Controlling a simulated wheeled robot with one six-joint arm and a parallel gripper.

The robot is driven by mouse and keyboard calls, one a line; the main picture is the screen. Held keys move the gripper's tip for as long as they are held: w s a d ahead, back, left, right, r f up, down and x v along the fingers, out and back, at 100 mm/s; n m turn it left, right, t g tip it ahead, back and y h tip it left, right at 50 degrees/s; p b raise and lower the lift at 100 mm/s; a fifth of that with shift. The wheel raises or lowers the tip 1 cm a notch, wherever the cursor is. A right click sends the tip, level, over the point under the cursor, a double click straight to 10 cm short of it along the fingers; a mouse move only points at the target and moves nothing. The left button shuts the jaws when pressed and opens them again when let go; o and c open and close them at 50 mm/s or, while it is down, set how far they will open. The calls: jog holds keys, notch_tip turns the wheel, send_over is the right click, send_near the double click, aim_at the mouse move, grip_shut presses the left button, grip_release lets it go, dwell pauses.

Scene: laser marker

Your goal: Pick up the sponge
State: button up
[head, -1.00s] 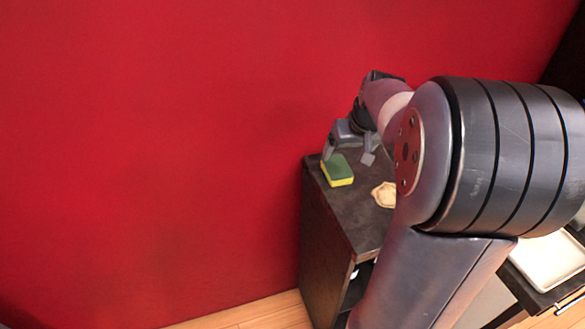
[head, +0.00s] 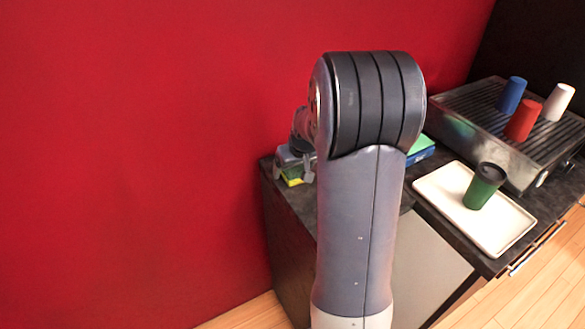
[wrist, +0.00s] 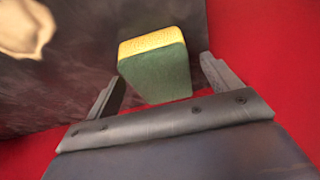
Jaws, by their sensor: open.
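The sponge is a green and yellow block on the dark counter, near its corner by the red wall. In the head view the sponge (head: 292,177) is partly hidden by my gripper (head: 296,168), which is over it. In the wrist view the sponge (wrist: 157,68) lies ahead of and between the two fingers of my gripper (wrist: 165,85), which are open. I cannot tell whether the fingers touch it; a gap shows on each side.
A pale, flat, irregular item (wrist: 25,27) lies on the counter near the sponge. The red wall (head: 130,130) stands close behind the counter (head: 285,212). A white tray (head: 450,205) with a green cup (head: 484,186) is to the right, and cups stand on a grated machine (head: 470,125).

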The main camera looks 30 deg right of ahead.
jog(key=c, duration=1.1)
jog(key=shift+o, duration=0.2)
notch_tip(320, 180, up, 10)
jog(key=o, duration=0.3)
jog(key=shift+c, duration=1.2)
